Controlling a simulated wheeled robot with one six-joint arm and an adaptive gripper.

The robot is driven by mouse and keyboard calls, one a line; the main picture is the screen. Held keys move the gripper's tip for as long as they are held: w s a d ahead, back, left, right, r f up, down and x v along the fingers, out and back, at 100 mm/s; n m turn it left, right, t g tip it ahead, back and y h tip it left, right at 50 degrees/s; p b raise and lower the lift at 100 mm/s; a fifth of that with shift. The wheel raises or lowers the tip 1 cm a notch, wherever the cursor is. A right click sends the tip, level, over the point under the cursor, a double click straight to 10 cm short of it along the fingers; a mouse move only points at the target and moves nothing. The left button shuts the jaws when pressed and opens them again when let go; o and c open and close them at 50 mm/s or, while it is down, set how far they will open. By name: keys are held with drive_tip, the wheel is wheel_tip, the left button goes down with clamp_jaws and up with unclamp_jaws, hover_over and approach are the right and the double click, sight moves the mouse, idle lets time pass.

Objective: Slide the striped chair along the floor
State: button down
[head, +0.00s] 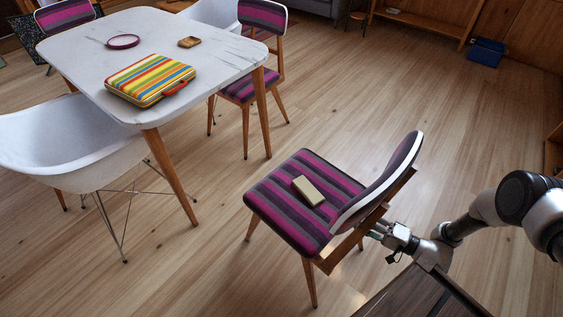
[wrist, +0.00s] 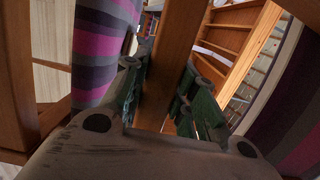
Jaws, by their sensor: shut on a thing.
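The striped chair (head: 290,207) stands on the floor in the middle of the head view, apart from the table. It has a purple and grey striped seat and backrest and a wooden frame. A small beige block (head: 308,191) lies on its seat. My gripper (head: 380,232) is at the back of the chair, low behind the backrest. In the wrist view the fingers (wrist: 160,90) are on both sides of a wooden bar of the chair (wrist: 178,60), shut on it. The striped fabric (wrist: 98,45) shows at the left of that view. The exact contact is partly hidden in the head view.
A blue bin (head: 487,52) stands far right. Open floor lies between.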

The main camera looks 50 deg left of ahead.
drive_tip(key=shift+s+f+b, duration=0.2)
drive_tip(key=shift+s+b, duration=0.05)
drive_tip(key=shift+b, duration=0.9)
drive_tip(key=c, duration=1.1)
unclamp_jaws()
drive_tip(key=shift+o, duration=0.3)
drive_tip(key=shift+w, duration=0.1)
drive_tip(key=shift+w+r, duration=0.1)
drive_tip(key=v, duration=1.2)
